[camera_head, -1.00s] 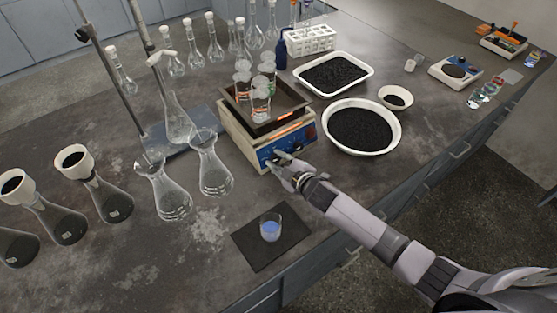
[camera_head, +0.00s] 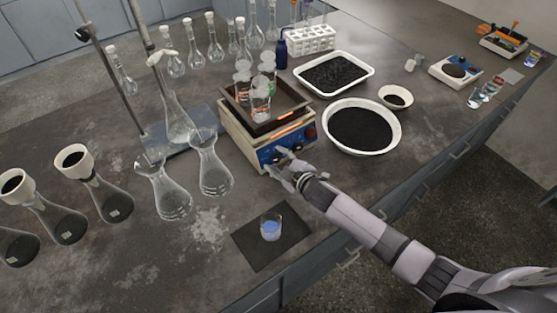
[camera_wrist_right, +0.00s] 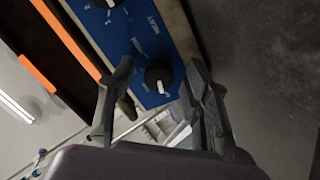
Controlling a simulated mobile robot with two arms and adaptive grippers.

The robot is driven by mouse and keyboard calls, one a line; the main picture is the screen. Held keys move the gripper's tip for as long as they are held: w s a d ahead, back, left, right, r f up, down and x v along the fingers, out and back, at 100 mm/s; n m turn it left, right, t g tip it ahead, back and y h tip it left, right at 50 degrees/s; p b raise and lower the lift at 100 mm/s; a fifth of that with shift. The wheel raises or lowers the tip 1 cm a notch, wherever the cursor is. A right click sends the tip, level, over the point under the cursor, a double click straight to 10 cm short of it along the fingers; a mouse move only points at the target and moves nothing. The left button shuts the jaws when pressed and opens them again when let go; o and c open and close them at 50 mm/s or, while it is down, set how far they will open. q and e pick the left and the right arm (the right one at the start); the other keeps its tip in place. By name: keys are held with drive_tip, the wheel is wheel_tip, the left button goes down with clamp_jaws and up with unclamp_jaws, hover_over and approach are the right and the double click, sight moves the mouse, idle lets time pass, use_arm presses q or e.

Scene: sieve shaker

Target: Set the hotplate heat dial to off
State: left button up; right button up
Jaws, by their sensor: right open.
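The hotplate (camera_head: 238,137) stands on the bench with a blue front panel (camera_head: 303,140). My right gripper (camera_head: 283,166) is at this panel, open. In the right wrist view, a black round dial with a white mark (camera_wrist_right: 158,78) sits on the blue panel between the spread fingertips of my right gripper (camera_wrist_right: 160,70); I cannot tell whether they touch it. A second black dial (camera_wrist_right: 106,3) is cut off at the top edge. The left gripper is out of view.
Glass beakers (camera_head: 261,104) stand in a tray (camera_head: 235,107) on the hotplate, with glowing orange strips. Flasks (camera_head: 213,170) stand close to its left. A white bowl of black grains (camera_head: 360,128) is to its right. A beaker of blue liquid (camera_head: 271,228) stands on a dark mat (camera_head: 255,257) in front.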

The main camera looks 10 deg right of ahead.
drive_tip(key=v, duration=1.2)
idle(0.3)
